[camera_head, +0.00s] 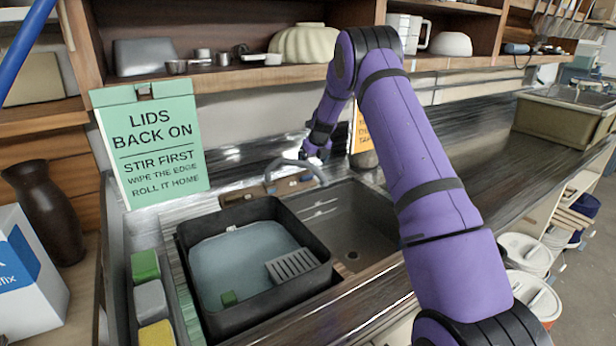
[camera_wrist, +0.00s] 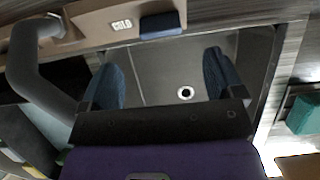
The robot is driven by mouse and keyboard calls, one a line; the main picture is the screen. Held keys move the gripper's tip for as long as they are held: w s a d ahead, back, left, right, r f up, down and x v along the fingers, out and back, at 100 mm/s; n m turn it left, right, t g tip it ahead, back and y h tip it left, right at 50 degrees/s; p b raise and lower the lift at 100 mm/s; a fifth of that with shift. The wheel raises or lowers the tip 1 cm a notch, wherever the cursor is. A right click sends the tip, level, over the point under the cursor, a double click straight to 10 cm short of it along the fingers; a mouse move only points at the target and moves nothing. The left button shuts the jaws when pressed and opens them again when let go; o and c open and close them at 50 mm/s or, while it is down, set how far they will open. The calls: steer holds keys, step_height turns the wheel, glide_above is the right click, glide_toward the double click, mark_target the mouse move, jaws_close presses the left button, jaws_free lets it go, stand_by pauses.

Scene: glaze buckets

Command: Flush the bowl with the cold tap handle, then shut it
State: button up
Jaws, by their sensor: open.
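The sink bowl (camera_head: 350,222) is grey with a round drain (camera_wrist: 185,93), which shows between my fingers in the wrist view. No water stream shows. The curved grey spout (camera_head: 296,163) rises behind it and also shows at left in the wrist view (camera_wrist: 35,75). A tan panel marked COLD (camera_wrist: 121,26) carries a dark blue handle (camera_wrist: 162,25). My gripper (camera_wrist: 160,65) is open and empty. The blue handle lies beyond the fingertips in the picture, roughly between them and apart. In the head view, the handle is hard to make out near my wrist.
A black tub (camera_head: 205,318) of bluish water stands left of the bowl. Green, grey and yellow sponges (camera_head: 149,300) line the left edge. A green sign (camera_head: 152,145) stands behind, and an orange sign (camera_head: 361,131) is partly hidden by my arm. The right counter (camera_head: 470,150) is mostly clear.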

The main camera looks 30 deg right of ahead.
mark_target(308, 176)
steer(key=x, duration=0.9)
steer(key=c, duration=0.9)
